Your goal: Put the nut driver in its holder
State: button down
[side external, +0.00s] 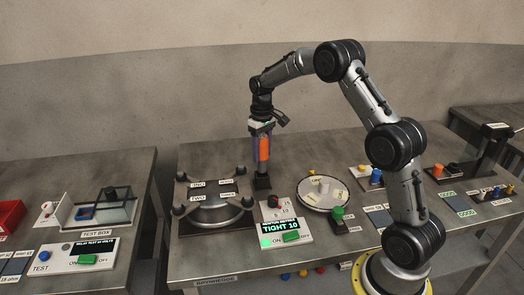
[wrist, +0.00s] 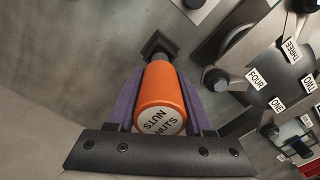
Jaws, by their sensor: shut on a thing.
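Bare bench lies behind the block.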

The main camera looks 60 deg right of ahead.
jog(key=shift+f, duration=0.4)
jog(key=shift+c, duration=1.5)
grip_release()
